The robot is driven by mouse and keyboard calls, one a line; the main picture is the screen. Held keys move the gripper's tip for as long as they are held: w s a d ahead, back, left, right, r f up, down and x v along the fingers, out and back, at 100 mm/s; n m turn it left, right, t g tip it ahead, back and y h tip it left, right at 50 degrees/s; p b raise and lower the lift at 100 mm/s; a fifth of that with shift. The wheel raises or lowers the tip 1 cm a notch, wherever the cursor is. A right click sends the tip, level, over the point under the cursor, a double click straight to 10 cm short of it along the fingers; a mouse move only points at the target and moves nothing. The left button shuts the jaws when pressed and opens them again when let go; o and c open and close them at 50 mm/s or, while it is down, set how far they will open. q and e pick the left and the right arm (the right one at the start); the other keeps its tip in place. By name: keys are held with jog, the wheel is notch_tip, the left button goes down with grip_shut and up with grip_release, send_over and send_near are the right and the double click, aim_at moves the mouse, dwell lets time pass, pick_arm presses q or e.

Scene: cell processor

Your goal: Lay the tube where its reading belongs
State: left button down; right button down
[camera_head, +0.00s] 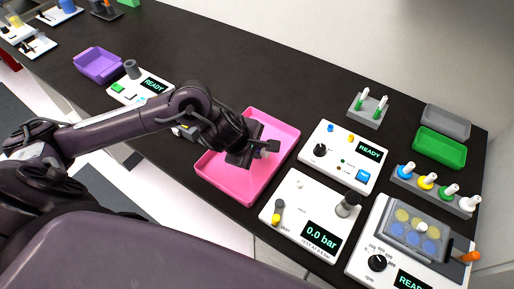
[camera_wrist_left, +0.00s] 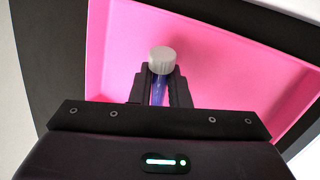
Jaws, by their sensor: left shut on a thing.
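My left gripper (camera_head: 257,150) is over the pink tray (camera_head: 232,183) in the head view. It is shut on the tube, whose pale grey cap (camera_head: 272,146) shows past the fingers. In the left wrist view the cap (camera_wrist_left: 162,58) stands above the fingertips, with a blue-violet tube body (camera_wrist_left: 159,92) between them. The pink tray (camera_wrist_left: 225,50) fills the background there; I cannot tell how high the tube is above its floor. A purple tray (camera_head: 98,77), a green tray (camera_head: 440,148) and a grey tray (camera_head: 447,122) look empty. My right gripper is not in view.
A white device reading READY (camera_head: 142,91) stands left of the pink tray. To its right are a tester reading 0.0 bar (camera_head: 298,232), another READY device (camera_head: 337,170), a rack of coloured caps (camera_head: 432,197) and a shaker (camera_head: 360,258).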

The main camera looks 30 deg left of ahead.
pick_arm(q)
jog(key=c, duration=1.3)
grip_release()
jog(key=shift+r, duration=0.15)
jog(key=v, duration=0.7)
jog(key=shift+s+r, duration=0.2)
jog(key=shift+s+a, duration=0.1)
